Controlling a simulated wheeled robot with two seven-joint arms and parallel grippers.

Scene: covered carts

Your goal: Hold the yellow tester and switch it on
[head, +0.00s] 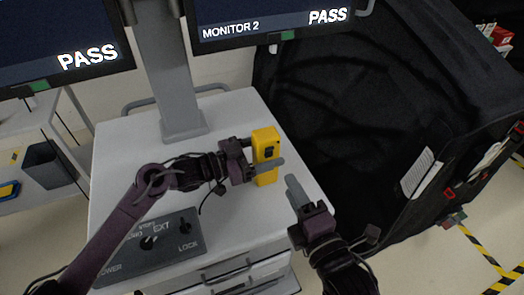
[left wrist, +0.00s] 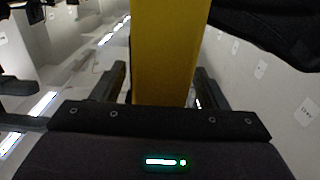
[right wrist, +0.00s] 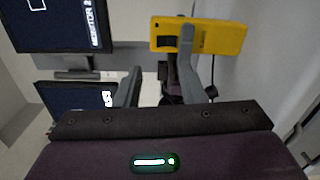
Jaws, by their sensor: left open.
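The yellow tester (head: 265,140) is above the right part of the white cart top, with a small dark patch on its face. My left gripper (head: 262,164) has its fingers around the tester, one in front of it. In the left wrist view the yellow body (left wrist: 165,50) fills the gap between the spread fingers (left wrist: 160,88). My right gripper (head: 293,187) is open and empty, below and right of the tester. In the right wrist view the tester (right wrist: 220,38) lies beyond the spread fingers (right wrist: 168,85). I cannot tell whether the tester touches the cart.
The cart top (head: 125,155) bears a grey control panel (head: 155,245) at front left. Two monitors reading PASS (head: 65,35) (head: 270,18) hang behind on a grey column (head: 178,90). A large black covered cart (head: 340,110) stands close at right. Bare cart top lies behind my left arm.

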